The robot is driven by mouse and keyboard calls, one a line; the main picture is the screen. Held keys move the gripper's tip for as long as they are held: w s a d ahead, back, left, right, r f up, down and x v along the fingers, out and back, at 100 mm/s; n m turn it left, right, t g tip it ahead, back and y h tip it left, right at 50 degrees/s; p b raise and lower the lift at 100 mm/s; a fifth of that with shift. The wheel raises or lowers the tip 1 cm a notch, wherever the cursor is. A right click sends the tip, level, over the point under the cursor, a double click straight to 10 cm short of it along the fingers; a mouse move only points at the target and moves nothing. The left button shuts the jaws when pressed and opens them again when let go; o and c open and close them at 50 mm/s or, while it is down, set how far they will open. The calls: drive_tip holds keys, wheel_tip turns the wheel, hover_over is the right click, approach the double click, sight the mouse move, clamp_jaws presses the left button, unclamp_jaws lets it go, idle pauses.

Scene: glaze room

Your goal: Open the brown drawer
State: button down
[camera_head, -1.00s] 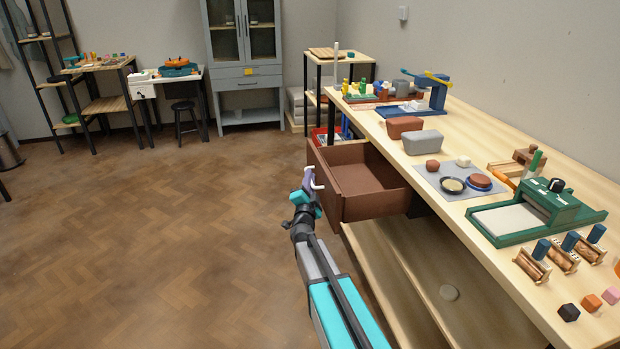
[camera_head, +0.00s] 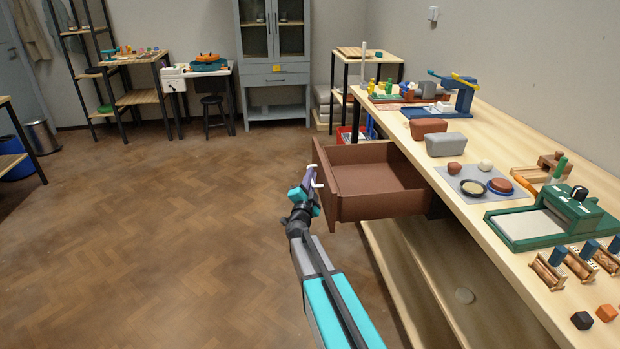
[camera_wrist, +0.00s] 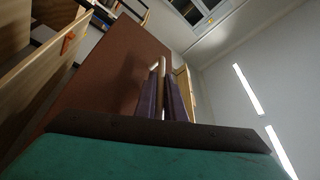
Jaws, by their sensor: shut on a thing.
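The brown drawer (camera_head: 378,208) is pulled well out from under the long wooden worktable, and its empty inside shows. Its front panel (camera_head: 325,185) faces left and bears a white handle (camera_head: 317,177). My gripper (camera_head: 312,180) is at this handle, its purple fingers closed around it. In the wrist view the brown front (camera_wrist: 112,70) fills the middle, and my gripper's fingers (camera_wrist: 162,98) stand on either side of the pale handle bar (camera_wrist: 160,70).
The worktable top (camera_head: 480,220) carries clay blocks, a grey mat and a green slab roller (camera_head: 550,215). A lower shelf (camera_head: 400,270) runs beneath it. The floor (camera_head: 170,230) left of the drawer is clear. A grey cabinet (camera_head: 275,75) stands at the back.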

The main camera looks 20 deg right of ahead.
drive_tip(key=c, duration=2.2)
unclamp_jaws()
drive_tip(key=shift+d+r, duration=0.1)
drive_tip(key=shift+o, duration=0.4)
drive_tip(key=shift+w+d, duration=0.1)
drive_tip(key=b+v, duration=0.1)
drive_tip(key=v, duration=1.3)
drive_tip(key=shift+r+p, duration=0.1)
drive_tip(key=shift+p, duration=0.2)
